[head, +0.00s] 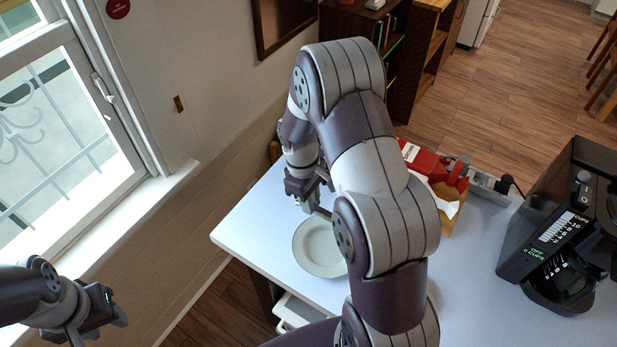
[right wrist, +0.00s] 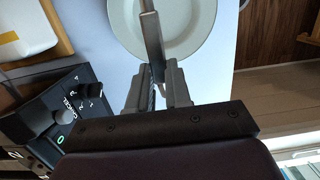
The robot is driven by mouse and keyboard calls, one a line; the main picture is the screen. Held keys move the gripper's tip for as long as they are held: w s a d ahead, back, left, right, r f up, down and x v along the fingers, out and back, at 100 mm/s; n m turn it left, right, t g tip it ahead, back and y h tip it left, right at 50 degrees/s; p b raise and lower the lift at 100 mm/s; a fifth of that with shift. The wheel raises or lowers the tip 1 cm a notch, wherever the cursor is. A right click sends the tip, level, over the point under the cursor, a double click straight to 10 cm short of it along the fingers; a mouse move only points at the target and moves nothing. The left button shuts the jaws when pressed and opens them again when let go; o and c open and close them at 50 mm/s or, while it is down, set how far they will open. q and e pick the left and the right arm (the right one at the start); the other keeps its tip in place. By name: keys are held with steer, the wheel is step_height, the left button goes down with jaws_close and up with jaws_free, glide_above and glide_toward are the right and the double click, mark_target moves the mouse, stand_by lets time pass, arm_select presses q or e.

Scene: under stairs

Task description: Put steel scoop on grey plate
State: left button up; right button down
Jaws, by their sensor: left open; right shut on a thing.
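The grey plate (head: 318,250) lies on the white table near its front left edge, partly hidden by my right arm in the head view. It also shows at the top of the right wrist view (right wrist: 190,35). My right gripper (head: 311,190) is shut on the steel scoop (right wrist: 151,35). The scoop's handle runs up from between the fingers and over the plate in the right wrist view. I cannot tell whether the scoop touches the plate. My left gripper (head: 100,322) is open and empty, at the lower left, away from the table.
A black coffee machine (head: 565,230) stands on the right of the white table (head: 255,225). A red bag (head: 425,162) and a box sit at the back behind my right arm. A window and wall are on the left.

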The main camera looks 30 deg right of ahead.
steer(key=f+b, duration=0.4)
steer(key=f, duration=0.1)
steer(key=f+b, duration=0.1)
steer(key=f, duration=0.1)
steer(key=shift+s+a+f+b, duration=0.15)
steer(key=shift+s+a+b, duration=0.15)
steer(key=shift+s+b, duration=0.1)
steer(key=shift+s+a+f, duration=0.1)
steer(key=shift+a+f, duration=0.05)
steer(key=shift+a, duration=0.1)
steer(key=c, duration=1)
jaws_free()
steer(key=shift+d, duration=0.15)
arm_select(q)
step_height(320, 180, down, 6)
steer(key=s+a, duration=0.1)
arm_select(e)
steer(key=o, duration=0.5)
